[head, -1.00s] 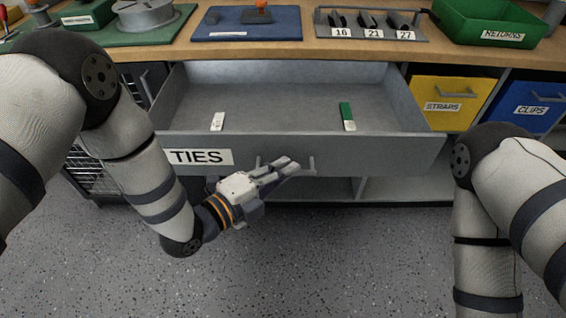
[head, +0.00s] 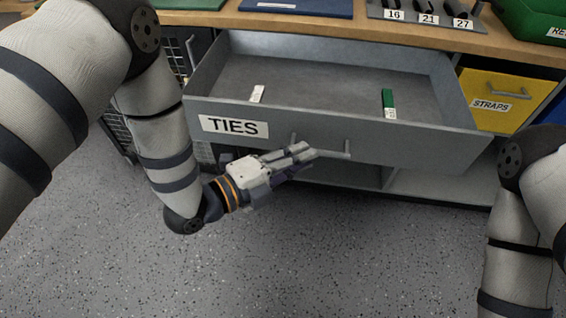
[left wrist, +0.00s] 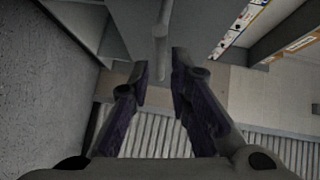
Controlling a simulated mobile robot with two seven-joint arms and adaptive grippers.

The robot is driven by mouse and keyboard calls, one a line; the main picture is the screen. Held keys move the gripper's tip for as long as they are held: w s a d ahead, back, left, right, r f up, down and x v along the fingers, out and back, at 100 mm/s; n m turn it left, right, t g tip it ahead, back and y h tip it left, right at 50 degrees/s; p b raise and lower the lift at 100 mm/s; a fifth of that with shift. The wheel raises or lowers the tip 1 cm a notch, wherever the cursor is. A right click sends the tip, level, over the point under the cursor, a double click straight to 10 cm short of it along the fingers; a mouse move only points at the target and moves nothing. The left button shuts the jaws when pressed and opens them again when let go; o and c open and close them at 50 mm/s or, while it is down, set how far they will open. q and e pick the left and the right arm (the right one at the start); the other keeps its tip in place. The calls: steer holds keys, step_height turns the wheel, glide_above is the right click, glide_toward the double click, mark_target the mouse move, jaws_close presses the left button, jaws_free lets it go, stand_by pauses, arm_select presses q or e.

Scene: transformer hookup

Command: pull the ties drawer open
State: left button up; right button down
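The ties drawer (head: 420,143) is a grey drawer with a white TIES label (head: 234,127) on its front, and it stands pulled well out from the bench. Its bar handle (head: 346,150) is partly hidden by my left gripper (head: 312,152). The left gripper is at the handle, in front of the drawer face. In the left wrist view, its two fingers (left wrist: 160,72) are apart, with the grey handle bar (left wrist: 161,40) showing between and just beyond the tips. I see no finger pressed on the bar. My right gripper is out of view; only the right arm shows.
Inside the drawer lie a white piece (head: 257,94) and a green-and-white piece (head: 389,104). A yellow STRAPS drawer (head: 497,92) sits closed at right. The wooden worktop (head: 330,23) is above. Speckled floor (head: 350,260) in front is clear.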

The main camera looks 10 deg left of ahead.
arm_select(q)
steer(key=v, duration=0.7)
steer(key=shift+s+a, duration=0.15)
steer(key=shift+s, duration=0.05)
